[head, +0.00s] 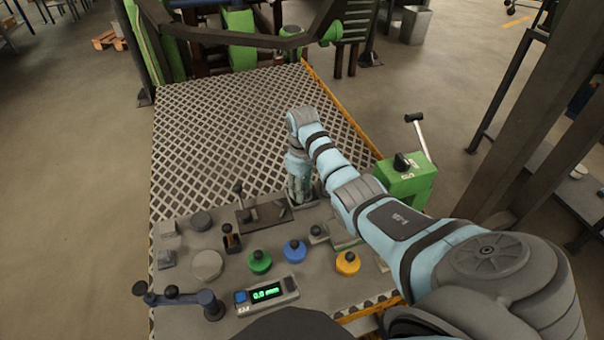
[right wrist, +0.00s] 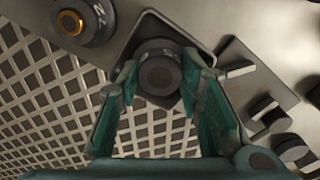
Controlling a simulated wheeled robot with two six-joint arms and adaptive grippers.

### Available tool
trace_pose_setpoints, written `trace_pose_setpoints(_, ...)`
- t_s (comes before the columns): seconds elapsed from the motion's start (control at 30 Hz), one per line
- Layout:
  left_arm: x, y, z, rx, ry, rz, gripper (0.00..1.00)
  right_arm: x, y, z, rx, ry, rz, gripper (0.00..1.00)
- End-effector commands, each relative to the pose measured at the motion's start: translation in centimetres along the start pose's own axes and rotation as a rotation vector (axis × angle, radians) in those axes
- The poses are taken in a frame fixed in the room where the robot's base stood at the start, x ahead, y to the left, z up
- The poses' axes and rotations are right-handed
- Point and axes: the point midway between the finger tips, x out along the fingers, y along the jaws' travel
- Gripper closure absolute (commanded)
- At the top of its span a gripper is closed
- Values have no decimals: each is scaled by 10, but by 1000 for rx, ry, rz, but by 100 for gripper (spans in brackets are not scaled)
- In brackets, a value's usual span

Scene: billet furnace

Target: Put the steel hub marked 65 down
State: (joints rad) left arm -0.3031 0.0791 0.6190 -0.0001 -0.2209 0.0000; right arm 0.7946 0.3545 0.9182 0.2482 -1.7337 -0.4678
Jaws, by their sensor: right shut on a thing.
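A dark grey round steel hub (right wrist: 160,70) is between the fingers of my right gripper (right wrist: 158,88) in the right wrist view. The fingers are shut on its sides. No marking can be read on it. A dark square plate or shallow tray (right wrist: 150,30) lies directly under the hub; I cannot tell whether the hub touches it. In the head view my right gripper (head: 299,196) points down at the far edge of the grey worktop (head: 225,285), and the hub is mostly hidden there. My left gripper is not in view.
Near the gripper are a dark slotted plate with a lever (head: 264,212), a blue knob (head: 294,251), a green knob (head: 260,262) and a yellow knob (head: 347,262). Grey discs (head: 207,265) stand at left. A green lever box (head: 405,178) stands at right. Open grating (head: 225,130) lies beyond.

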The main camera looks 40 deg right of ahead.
Motion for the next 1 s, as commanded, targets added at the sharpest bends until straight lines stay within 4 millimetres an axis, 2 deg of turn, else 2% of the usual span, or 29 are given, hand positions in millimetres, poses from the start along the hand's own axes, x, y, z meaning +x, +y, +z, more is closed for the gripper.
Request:
trace_pose_setpoints(0.67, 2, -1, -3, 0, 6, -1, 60, 18, -4, 4, -2, -16, -9, 100)
trace_pose_setpoints(0.7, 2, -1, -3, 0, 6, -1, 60, 18, -4, 5, -2, -17, -10, 62)
trace_pose_setpoints(0.8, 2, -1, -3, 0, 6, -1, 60, 18, -4, 5, -2, -18, -10, 47)
trace_pose_setpoints(1.0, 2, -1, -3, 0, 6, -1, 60, 18, -3, 6, 1, -18, -9, 47)
